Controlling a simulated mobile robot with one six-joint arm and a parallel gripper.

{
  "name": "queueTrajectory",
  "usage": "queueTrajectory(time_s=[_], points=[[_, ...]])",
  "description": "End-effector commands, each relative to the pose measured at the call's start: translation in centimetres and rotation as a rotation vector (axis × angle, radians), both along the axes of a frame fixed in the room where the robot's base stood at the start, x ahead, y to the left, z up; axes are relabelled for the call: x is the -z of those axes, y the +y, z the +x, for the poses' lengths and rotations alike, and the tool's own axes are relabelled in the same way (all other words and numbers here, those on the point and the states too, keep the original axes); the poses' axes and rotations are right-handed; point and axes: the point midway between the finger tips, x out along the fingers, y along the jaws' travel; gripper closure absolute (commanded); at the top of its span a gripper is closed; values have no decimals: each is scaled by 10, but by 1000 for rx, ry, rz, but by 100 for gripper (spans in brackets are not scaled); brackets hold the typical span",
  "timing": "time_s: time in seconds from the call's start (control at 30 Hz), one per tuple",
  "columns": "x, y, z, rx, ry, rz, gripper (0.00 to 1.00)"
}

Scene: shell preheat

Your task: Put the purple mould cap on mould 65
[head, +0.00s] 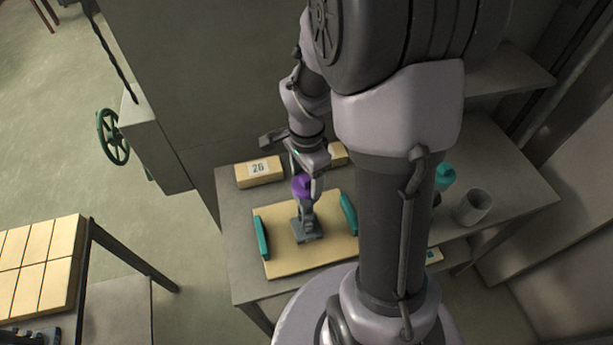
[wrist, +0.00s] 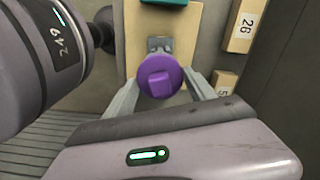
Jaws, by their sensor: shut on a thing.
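The purple mould cap (wrist: 160,76) is round with a raised block on top. My gripper (head: 304,188) is shut on it, one finger on each side in the wrist view. In the head view the cap (head: 302,182) is above a grey fixture (head: 306,228) on the cream board. I cannot tell whether cap and fixture touch. A cream block marked 26 (head: 258,171) lies at the table's back left. A second cream block (head: 337,154) is partly hidden behind my wrist; in the wrist view (wrist: 222,83) only a "5" shows, so I cannot read its full number.
The cream board (head: 284,264) has teal bars (head: 262,237) (head: 348,214) on both sides. A grey cup (head: 473,206) and a teal object (head: 444,177) stand on the right. A cabinet with a green handwheel (head: 113,137) is at left. Cream blocks (head: 40,265) fill a nearer left table.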

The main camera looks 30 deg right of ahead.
Motion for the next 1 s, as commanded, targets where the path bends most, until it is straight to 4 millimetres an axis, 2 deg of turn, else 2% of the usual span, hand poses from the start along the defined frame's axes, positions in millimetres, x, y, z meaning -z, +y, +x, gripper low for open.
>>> queueTrajectory(time_s=[0.4, 0.43, 0.47, 0.77, 1.0], points=[[9, 0, 0, 0, 0, 0, 75], [9, 0, 0, 0, 0, 0, 30], [8, 0, 0, 0, 0, 0, 27], [6, 0, 0, 0, 0, 0, 27], [-23, 0, 0, 0, -1, 0, 27]])
